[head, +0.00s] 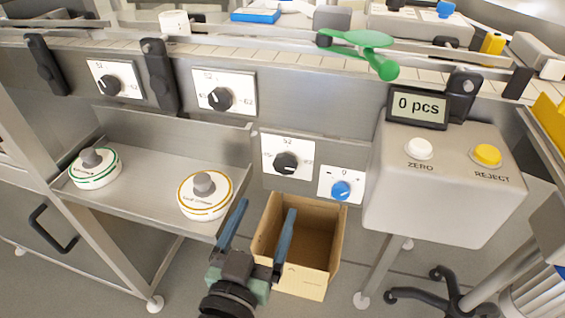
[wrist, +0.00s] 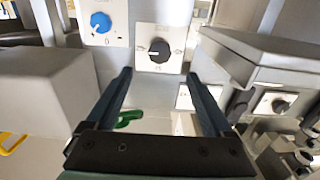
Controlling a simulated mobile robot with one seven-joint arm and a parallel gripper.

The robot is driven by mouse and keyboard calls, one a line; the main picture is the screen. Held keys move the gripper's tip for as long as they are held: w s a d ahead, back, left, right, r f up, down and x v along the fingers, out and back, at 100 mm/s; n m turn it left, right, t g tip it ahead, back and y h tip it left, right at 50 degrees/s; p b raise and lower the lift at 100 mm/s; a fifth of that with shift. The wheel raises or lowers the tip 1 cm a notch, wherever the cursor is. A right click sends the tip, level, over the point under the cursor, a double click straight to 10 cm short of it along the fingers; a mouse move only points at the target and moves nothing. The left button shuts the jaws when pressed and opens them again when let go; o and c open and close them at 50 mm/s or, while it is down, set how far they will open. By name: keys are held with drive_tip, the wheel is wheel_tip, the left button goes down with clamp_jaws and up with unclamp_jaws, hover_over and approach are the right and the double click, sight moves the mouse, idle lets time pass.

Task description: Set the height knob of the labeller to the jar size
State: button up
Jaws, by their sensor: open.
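Several dial plates are on the steel machine front; which one belongs to the labeller I cannot tell. The lower black knob (head: 286,163) sits on a white plate with a small number above it; the wrist view shows a black knob (wrist: 160,50) ahead, between my fingertips. A blue knob (head: 341,190) is on a smaller plate to its right. Two more black knobs, the upper middle one (head: 220,98) and the upper left one (head: 109,86), are higher up. Pointer settings are too small to read. My gripper (head: 266,207) is open and empty, apart from and below the lower black knob.
A grey box with a "0 pcs" display (head: 417,106) and two buttons stands right. An open cardboard box (head: 263,243) is below the knobs. A shelf (head: 146,178) at left holds a green-rimmed disc (head: 95,168) and a gold-rimmed disc (head: 204,195). A white cup-like item (head: 174,23) is behind.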

sight(284, 168)
drive_tip(key=x, duration=1.1)
drive_tip(key=c, duration=1.3)
drive_tip(key=shift+c, duration=0.2)
